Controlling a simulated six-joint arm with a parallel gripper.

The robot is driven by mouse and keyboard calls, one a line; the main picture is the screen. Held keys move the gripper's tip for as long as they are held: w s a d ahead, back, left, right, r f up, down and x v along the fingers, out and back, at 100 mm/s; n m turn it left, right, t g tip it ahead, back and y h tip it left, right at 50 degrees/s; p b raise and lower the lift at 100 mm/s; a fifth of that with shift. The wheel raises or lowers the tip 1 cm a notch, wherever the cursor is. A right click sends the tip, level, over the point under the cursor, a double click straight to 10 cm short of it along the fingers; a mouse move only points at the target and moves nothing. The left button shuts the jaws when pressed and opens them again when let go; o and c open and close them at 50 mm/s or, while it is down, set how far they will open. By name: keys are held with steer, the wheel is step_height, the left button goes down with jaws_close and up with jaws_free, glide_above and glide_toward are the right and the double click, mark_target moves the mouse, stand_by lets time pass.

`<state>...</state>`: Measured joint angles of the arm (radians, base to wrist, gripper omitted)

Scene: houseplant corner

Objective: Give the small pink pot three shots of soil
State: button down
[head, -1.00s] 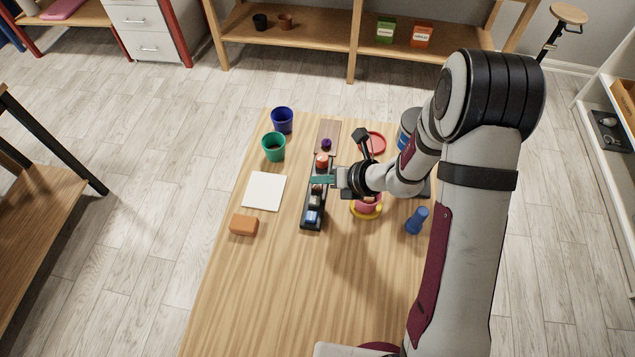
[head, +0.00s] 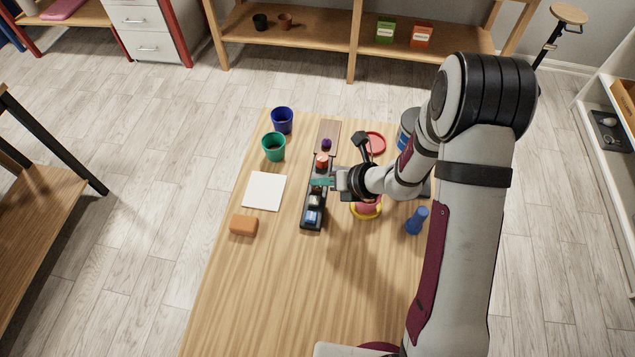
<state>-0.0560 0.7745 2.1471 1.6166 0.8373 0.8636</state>
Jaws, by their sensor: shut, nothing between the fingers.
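The small pink pot (head: 369,206) stands on a yellow saucer (head: 352,212), and my wrist hides its upper part, so I cannot see its contents. A long black panel (head: 305,226) lies left of the pot, with a row of coloured pieces that look like buttons.
A green pot (head: 274,147) and a blue pot (head: 282,120) stand at the far left. A white square (head: 265,191) and an orange-brown block (head: 243,225) lie left of the panel. A blue bottle-like object (head: 417,221) stands right of the pot. The near tabletop is clear.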

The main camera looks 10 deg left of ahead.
mark_target(321, 189)
steer(key=shift+f, duration=0.15)
stand_by(0.4)
steer(key=shift+r, duration=0.95)
steer(key=shift+r, duration=2.5)
step_height(321, 189, up, 4)
steer(key=shift+f, duration=0.1)
stand_by(0.4)
